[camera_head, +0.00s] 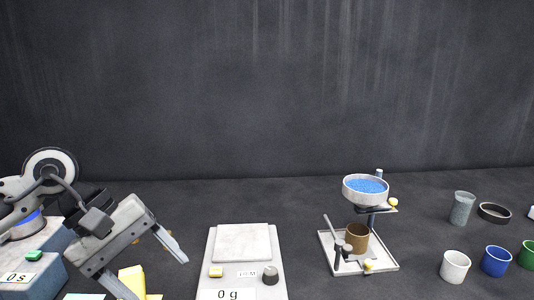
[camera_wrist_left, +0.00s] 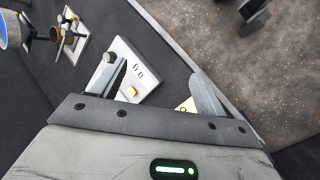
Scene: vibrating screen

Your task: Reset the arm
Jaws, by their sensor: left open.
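My left arm comes in from the lower left in the head view. Its gripper (camera_head: 158,275) is open and empty, tilted downward to the right, left of the white scale.
A white scale (camera_head: 243,243) reads 0 g. A stand (camera_head: 383,266) carries a bowl of blue grains (camera_head: 366,186) above a brown cup (camera_head: 357,238). Several cups stand at right. A blue box reading 0 s (camera_head: 45,276) is partly behind my arm.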

